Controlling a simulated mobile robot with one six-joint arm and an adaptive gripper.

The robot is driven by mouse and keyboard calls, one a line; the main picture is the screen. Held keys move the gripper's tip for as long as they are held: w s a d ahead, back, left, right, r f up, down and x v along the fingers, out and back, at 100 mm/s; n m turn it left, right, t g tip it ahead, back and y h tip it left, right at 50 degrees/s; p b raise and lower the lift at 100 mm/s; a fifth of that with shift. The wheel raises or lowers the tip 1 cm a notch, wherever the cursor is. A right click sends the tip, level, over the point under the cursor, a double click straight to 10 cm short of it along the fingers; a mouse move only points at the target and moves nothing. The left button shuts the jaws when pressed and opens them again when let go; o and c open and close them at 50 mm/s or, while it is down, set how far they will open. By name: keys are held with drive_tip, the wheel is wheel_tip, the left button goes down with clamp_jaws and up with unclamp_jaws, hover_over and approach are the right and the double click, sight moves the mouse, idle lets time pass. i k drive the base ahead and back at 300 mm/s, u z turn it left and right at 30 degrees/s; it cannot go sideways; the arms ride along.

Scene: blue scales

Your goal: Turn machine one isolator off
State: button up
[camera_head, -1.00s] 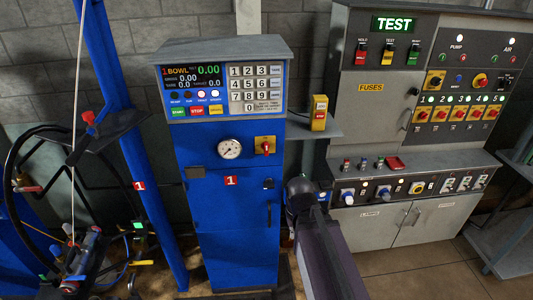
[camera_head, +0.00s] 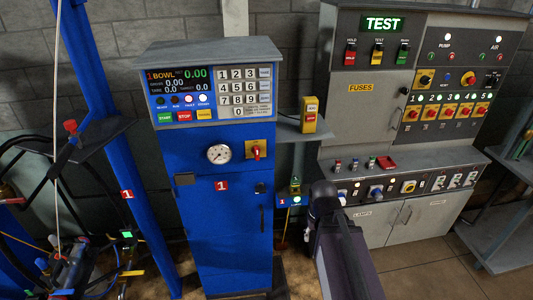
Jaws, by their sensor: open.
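A row of red rotary switches on yellow plates, numbered from 1, sits on the grey control cabinet at the right. The switch under number 1 (camera_head: 410,115) is the leftmost; small green lights show above the row. Its exact knob angle is too small to tell. Another red rotary switch on a yellow plate (camera_head: 256,150) is on the blue cabinet (camera_head: 232,225), which bears a red 1 label; its handle looks about upright. My dark arm (camera_head: 335,235) rises from the bottom centre in front of the grey cabinet. My gripper is not in view.
A yellow box with a red button (camera_head: 309,113) stands on a small shelf between the cabinets. A blue post (camera_head: 130,170) and cables stand at the left. A grey side bench (camera_head: 495,225) is at the far right. Tiled floor (camera_head: 425,275) is open at lower right.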

sight(257, 152)
drive_tip(key=z, duration=0.15)
drive_tip(key=k, duration=1.6)
drive_tip(key=u, duration=0.3)
drive_tip(key=i, duration=1)
drive_tip(key=u, duration=0.05)
